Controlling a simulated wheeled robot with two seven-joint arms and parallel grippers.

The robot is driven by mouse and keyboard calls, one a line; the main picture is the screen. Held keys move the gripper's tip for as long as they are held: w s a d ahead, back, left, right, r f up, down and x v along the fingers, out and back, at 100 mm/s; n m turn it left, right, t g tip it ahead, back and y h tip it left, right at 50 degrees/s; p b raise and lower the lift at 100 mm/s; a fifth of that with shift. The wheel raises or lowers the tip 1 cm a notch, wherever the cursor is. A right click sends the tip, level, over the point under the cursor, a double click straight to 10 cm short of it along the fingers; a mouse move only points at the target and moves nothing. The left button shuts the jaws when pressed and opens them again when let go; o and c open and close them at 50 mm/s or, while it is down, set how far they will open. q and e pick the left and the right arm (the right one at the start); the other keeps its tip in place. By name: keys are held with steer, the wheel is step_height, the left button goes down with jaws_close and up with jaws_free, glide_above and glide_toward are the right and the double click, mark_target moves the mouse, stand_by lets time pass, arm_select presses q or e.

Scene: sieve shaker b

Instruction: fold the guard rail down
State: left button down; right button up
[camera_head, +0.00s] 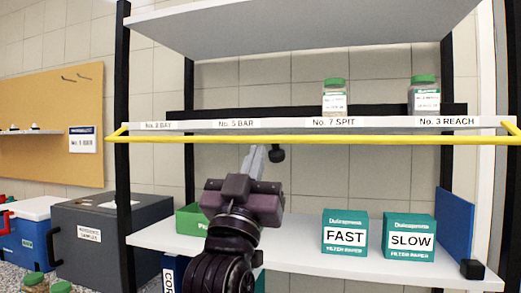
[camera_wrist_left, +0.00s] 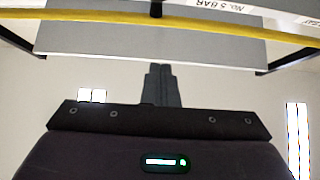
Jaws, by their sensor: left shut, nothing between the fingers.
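The guard rail (camera_head: 320,139) is a yellow bar running level across the front of the upper shelf, just below its label strip. It also crosses the top of the left wrist view (camera_wrist_left: 100,17). My left gripper (camera_head: 258,152) is below the rail, near the middle of the rack, pointing up and away. In the left wrist view its fingers (camera_wrist_left: 158,72) are together with nothing between them, and they show apart from the rail. My right gripper is in neither view.
Two green-lidded jars (camera_head: 334,96) (camera_head: 425,94) stand on the upper shelf behind the rail. Teal FAST (camera_head: 345,216) and SLOW (camera_head: 409,222) boxes, a green bin (camera_head: 189,221) and a blue panel (camera_head: 455,228) are on the lower shelf. A dark grey case (camera_head: 100,215) stands left.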

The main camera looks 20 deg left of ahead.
arm_select(q)
step_height(320, 180, down, 36)
steer(key=a+m+g, duration=0.1)
steer(key=a+g, duration=0.1)
steer(key=g, duration=1)
steer(key=s+a+f+g, duration=0.2)
steer(key=s+f+g, duration=0.4)
steer(key=s+f, duration=0.55)
steer(key=s+a+f+g, duration=0.2)
steer(key=s+f+g, duration=0.3)
steer(key=s+f, duration=0.65)
step_height(320, 180, down, 34)
steer(key=s+g, duration=0.2)
steer(key=s, duration=0.1)
steer(key=s+a+f+m+y, duration=0.1)
steer(key=s+a+f, duration=0.2)
steer(key=s+f, duration=1.1)
steer(key=s+p, duration=0.1)
steer(key=s, duration=0.2)
steer(key=shift+s+g, duration=0.2)
steer(key=shift+g, duration=0.2)
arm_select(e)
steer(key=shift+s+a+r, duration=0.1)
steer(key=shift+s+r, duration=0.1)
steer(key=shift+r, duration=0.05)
